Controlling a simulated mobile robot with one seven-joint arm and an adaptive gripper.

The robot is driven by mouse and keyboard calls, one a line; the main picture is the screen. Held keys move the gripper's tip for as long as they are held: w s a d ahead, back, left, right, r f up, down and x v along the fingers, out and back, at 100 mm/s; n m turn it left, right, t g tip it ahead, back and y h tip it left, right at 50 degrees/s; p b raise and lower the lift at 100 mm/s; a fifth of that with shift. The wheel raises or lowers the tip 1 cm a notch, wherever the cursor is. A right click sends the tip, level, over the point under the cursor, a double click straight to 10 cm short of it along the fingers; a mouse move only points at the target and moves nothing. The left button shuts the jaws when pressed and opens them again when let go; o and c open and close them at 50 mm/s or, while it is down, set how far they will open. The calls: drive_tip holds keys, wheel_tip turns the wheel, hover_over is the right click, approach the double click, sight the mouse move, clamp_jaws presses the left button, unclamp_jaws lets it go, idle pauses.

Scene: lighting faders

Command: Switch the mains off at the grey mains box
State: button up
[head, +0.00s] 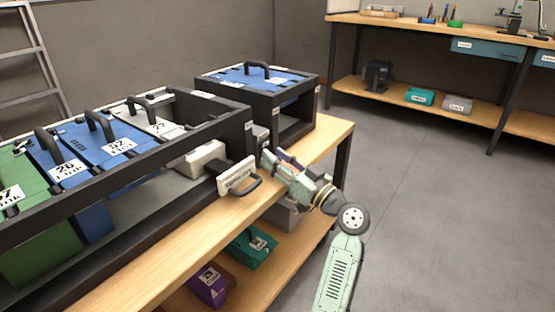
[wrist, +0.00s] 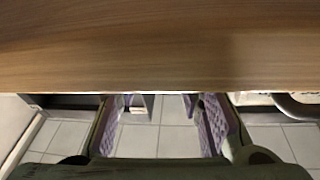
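A pale grey box (head: 203,158) sits low at the bench's front edge, under the black frame. Its front carries a white labelled plate (head: 238,174) and a dark U-shaped handle (head: 246,188). I take this for the mains box, but its label is too small to read. Part of a curved grey handle (wrist: 296,106) shows at the right of the wrist view. My gripper (head: 277,158) is just right of the plate, at the bench edge. In the wrist view its purple-padded fingers (wrist: 162,105) are apart, with only floor between them.
The wooden bench top (head: 325,137) fills the upper wrist view. A black frame (head: 225,130) holds blue, green and white cases with black handles. A blue-topped case (head: 240,77) stands behind. A teal box (head: 253,246) and purple box (head: 210,284) lie on the lower shelf. Floor at right is clear.

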sight(278, 157)
drive_tip(key=shift+r, duration=0.1)
wheel_tip(278, 157, up, 10)
drive_tip(key=shift+f, duration=0.1)
idle(0.4)
drive_tip(key=shift+d+f+p, duration=0.2)
drive_tip(key=shift+d+p, duration=0.25)
drive_tip(key=shift+p, duration=0.6)
drive_tip(key=s+d+f+g+h+p, duration=0.1)
drive_tip(key=s+d+f+g+p, duration=0.1)
drive_tip(key=s+d+f+p, duration=0.75)
drive_tip(key=shift+h, duration=0.3)
drive_tip(key=p+x, duration=0.6)
drive_tip(key=x, duration=0.8)
drive_tip(key=shift+w, duration=0.15)
drive_tip(key=shift+c, duration=0.5)
